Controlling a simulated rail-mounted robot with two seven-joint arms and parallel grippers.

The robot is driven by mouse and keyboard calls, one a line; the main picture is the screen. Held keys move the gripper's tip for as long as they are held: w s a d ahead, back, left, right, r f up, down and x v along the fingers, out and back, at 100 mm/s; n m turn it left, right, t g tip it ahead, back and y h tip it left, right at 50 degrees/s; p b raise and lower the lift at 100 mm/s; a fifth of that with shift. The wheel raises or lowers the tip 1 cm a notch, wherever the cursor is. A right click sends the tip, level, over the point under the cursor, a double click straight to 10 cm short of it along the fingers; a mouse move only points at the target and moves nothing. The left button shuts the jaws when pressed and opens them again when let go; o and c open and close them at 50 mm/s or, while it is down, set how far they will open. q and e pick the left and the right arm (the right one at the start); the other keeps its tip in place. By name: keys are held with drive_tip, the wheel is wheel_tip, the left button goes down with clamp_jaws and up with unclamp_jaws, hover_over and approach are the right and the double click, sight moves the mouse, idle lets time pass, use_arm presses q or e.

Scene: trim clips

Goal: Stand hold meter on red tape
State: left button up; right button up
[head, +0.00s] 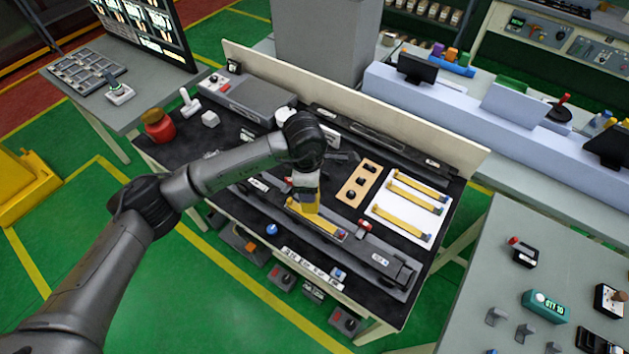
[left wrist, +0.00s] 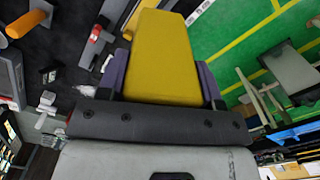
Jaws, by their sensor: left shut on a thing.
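My left gripper (head: 307,190) is over the middle of the black workbench, and its arm comes in from the left. It is shut on a yellow block-like thing (left wrist: 162,55), which fills the space between its fingers in the left wrist view. I cannot tell whether this is the hold meter, as no display or label shows on it. In the head view the yellow thing (head: 309,206) is just above or touching a yellow trim strip (head: 325,224) on a grey fixture. A teal device with a display (head: 545,305) lies on the right-hand table. I cannot make out red tape.
A white tray (head: 408,242) with yellow strips and a wooden block with black knobs (head: 358,186) are right of the gripper. A red clamp (head: 364,225) is close by on the fixture. A red jar (head: 157,125) stands at the bench's left. A raised board (head: 400,122) edges the back.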

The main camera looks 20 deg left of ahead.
use_arm(q)
drive_tip(key=n, duration=0.2)
drive_tip(key=f+n+p, duration=0.1)
drive_tip(key=n, duration=0.1)
drive_tip(key=w+f+n+p, duration=0.1)
drive_tip(key=n, duration=0.2)
drive_tip(key=shift+d, duration=0.35)
drive_tip(key=n, duration=0.1)
drive_tip(key=f+n+p, duration=0.1)
drive_tip(key=n, duration=0.1)
drive_tip(key=shift+w, duration=0.2)
drive_tip(key=shift+w+d+f+n+p, duration=0.1)
drive_tip(key=shift+f+n+p, duration=0.3)
drive_tip(key=shift+n, duration=0.7)
drive_tip(key=shift+f, duration=0.1)
drive_tip(key=shift+f+b, duration=0.15)
drive_tip(key=shift+b, duration=0.15)
drive_tip(key=shift+f, duration=0.1)
drive_tip(key=shift+f+b, duration=2.05)
drive_tip(key=shift+f, duration=0.6)
